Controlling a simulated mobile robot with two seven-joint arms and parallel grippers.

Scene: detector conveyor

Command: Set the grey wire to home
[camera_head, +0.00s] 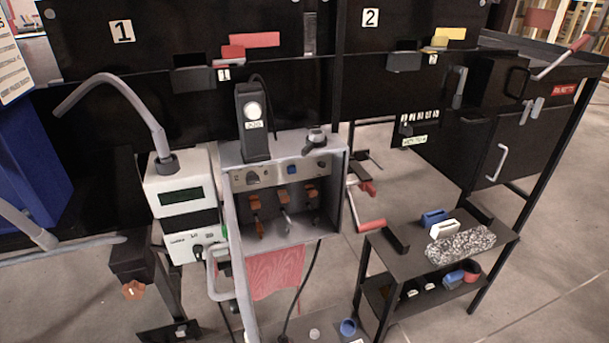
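A grey open-fronted box (337,195) stands in the middle. Inside it hang several short plug or lever pieces: an orange-brown one (256,214) on the left, a grey one (285,212) in the middle and another orange-brown one (313,206) on the right. The grey piece may be an end of the grey wire; I cannot tell. A thick grey curved tube (135,98) rises from a white device (180,196) with a dark display, left of the box, its free end up and to the left. Neither gripper shows in this view.
A black upright unit (252,122) with a round white light stands on the box. A red cloth (275,272) hangs below. A low black shelf (390,257) stands at the right, with a speckled roll (460,246) on top. Open floor (550,270) lies at the far right.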

